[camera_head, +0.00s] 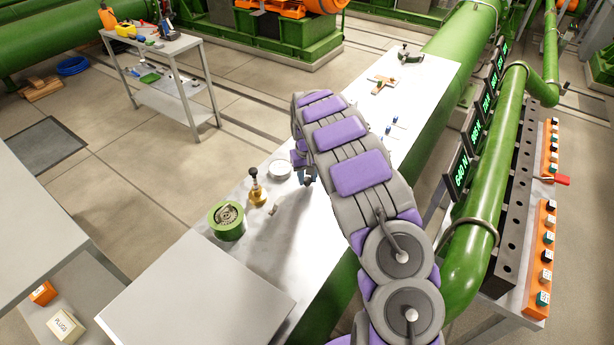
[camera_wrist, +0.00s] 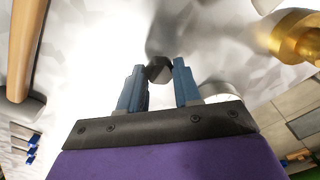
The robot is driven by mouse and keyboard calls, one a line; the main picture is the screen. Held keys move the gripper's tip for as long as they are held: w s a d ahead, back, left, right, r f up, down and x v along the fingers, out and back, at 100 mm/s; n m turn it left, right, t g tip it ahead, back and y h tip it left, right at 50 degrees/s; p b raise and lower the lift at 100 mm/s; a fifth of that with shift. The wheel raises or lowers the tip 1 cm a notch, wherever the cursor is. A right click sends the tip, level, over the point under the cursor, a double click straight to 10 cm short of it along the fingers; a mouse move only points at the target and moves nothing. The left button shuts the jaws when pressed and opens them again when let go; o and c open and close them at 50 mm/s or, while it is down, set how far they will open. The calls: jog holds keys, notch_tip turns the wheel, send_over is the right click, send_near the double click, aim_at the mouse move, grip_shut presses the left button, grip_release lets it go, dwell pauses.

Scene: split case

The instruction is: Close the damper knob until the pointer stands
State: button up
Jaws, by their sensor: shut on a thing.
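My gripper (camera_head: 306,177) is low over the metal bench. In the wrist view its two blue fingers (camera_wrist: 159,78) are shut on a dark hexagonal piece (camera_wrist: 159,69), which shows between the tips. I cannot tell whether this piece is the damper knob, and I see no pointer on it. A brass fitting with a dark knob (camera_head: 257,187) stands upright to the left of my gripper. Its brass body also shows in the wrist view (camera_wrist: 298,36). A green round housing (camera_head: 227,220) with a grey inner face is further left. My arm hides part of the bench.
The metal bench (camera_head: 270,240) also bears a white round dish (camera_head: 280,169), a small grey piece (camera_head: 273,209), blue-ended pieces (camera_head: 395,122) and a wooden T-shaped piece (camera_head: 382,85). A green pipe (camera_head: 490,210) runs along the right. A side table (camera_head: 183,44) stands at back left.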

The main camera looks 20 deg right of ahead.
jog(key=shift+n+p, duration=0.3)
jog(key=shift+p, duration=0.05)
jog(key=n+p, duration=0.4)
jog(key=shift+r+p, duration=0.15)
jog(key=shift+p, duration=0.2)
jog(key=n+p, duration=0.2)
jog(key=n, duration=0.1)
jog(key=shift+n+p, duration=1.1)
jog(key=shift+n, duration=0.4)
jog(key=o, duration=1.1)
jog(key=shift+f, duration=0.2)
jog(key=shift+c, duration=0.2)
